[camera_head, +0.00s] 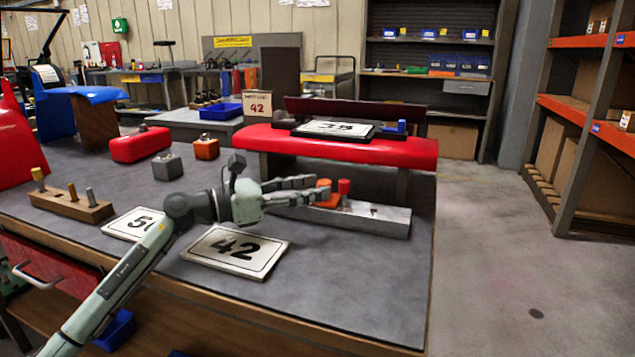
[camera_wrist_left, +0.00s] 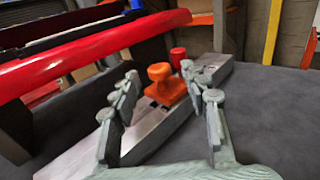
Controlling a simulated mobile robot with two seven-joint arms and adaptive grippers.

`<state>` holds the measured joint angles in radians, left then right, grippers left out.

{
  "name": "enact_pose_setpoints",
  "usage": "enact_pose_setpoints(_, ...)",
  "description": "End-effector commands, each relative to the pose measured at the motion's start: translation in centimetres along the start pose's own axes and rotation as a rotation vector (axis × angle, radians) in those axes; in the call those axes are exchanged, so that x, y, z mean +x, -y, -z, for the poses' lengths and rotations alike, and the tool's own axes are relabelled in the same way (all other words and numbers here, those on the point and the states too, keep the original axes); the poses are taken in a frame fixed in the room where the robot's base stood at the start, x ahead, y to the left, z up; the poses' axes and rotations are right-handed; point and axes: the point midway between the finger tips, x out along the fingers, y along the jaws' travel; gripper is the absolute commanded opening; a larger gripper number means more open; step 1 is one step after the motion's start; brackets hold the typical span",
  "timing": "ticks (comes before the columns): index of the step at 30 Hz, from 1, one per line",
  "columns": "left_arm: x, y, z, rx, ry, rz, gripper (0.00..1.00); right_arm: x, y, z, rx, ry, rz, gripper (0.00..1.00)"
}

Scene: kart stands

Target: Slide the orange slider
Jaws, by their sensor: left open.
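The orange slider (camera_head: 326,192) sits on a grey metal rail block (camera_head: 375,219) on the workbench, under the red-topped stand. In the left wrist view the orange slider (camera_wrist_left: 165,84), with its knob on top, lies just beyond and between my fingertips, on the rail (camera_wrist_left: 147,135). A red peg (camera_head: 344,188) stands on the rail beside the slider, on its far side in the wrist view (camera_wrist_left: 178,58). My left gripper (camera_head: 312,188) is open, its fingers pointing along the rail at the slider; in the wrist view its fingers (camera_wrist_left: 168,88) show apart. My right gripper is not seen.
A plate marked 42 (camera_head: 236,250) lies in front of my left gripper, partly near another number plate (camera_head: 138,224). The red bench-like stand (camera_head: 335,147) rises behind the rail. A wooden block with pegs (camera_head: 70,205) is at left. The bench's front right is clear.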

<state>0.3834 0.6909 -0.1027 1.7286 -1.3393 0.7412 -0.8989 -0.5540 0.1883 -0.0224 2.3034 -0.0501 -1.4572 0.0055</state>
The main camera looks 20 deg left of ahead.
Motion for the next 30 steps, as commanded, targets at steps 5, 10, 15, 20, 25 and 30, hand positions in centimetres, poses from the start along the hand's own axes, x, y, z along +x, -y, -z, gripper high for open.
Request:
enact_pose_setpoints(5,1.6,0.0,-0.1,0.0,0.001,0.0,0.45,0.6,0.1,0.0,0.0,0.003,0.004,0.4)
enact_pose_setpoints(10,1.8,0.0,0.0,0.001,-0.001,0.0,0.45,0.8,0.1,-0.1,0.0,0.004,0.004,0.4)
enact_pose_setpoints(15,1.8,0.0,0.0,0.001,0.0,0.0,0.39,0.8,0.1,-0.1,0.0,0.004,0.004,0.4)
enact_pose_setpoints(20,1.8,0.0,0.0,0.001,0.0,0.0,0.19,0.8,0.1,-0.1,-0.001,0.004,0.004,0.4)
enact_pose_setpoints(25,1.7,0.0,0.0,0.001,0.0,0.0,0.0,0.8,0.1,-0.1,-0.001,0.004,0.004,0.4)
enact_pose_setpoints(30,1.7,0.0,0.0,0.001,0.0,0.0,0.0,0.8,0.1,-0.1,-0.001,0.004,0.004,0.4)
